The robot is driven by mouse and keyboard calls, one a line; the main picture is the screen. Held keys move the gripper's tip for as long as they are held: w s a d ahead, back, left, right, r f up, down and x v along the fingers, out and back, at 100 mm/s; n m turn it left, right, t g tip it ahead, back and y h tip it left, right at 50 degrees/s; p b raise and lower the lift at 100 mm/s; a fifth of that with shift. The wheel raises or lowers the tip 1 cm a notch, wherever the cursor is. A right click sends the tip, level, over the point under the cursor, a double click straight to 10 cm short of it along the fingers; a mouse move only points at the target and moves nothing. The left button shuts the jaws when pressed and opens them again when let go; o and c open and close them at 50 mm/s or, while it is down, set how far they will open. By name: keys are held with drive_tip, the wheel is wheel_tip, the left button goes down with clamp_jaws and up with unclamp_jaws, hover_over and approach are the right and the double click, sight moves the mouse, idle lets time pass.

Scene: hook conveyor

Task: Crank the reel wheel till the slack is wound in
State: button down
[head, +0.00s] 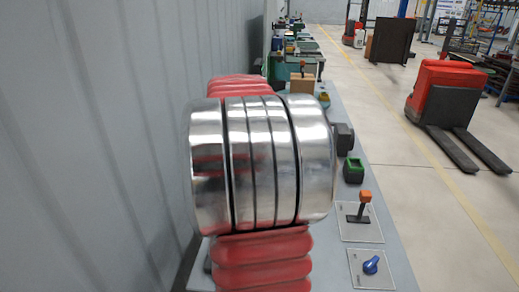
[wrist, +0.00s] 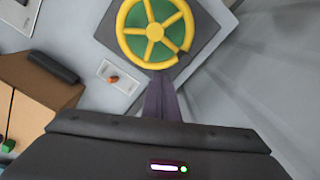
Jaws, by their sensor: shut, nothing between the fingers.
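The reel wheel (wrist: 155,30) shows at the top of the wrist view, with a yellow rim, yellow spokes and a green centre, over a dark square plate. I cannot tell whether the fingertips touch the rim. The wheel does not show in the head view, where my arm blocks the middle. I cannot make out any line or slack.
In the head view, an orange-topped lever (head: 365,197), a blue knob (head: 371,265) and a green-and-black box (head: 353,170) stand along the bench's right side. A grey wall (head: 90,140) runs close on the left. A red pallet truck (head: 450,100) stands on the floor at right.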

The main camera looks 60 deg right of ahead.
drive_tip(key=shift+f, duration=0.1)
drive_tip(key=shift+f, duration=3.1)
drive_tip(key=shift+a, duration=0.1)
drive_tip(key=shift+w+a, duration=0.15)
drive_tip(key=shift+a, duration=1.6)
drive_tip(key=shift+s+a, duration=0.4)
drive_tip(key=shift+a, duration=0.4)
drive_tip(key=shift+s+a, duration=0.35)
drive_tip(key=shift+a, duration=0.45)
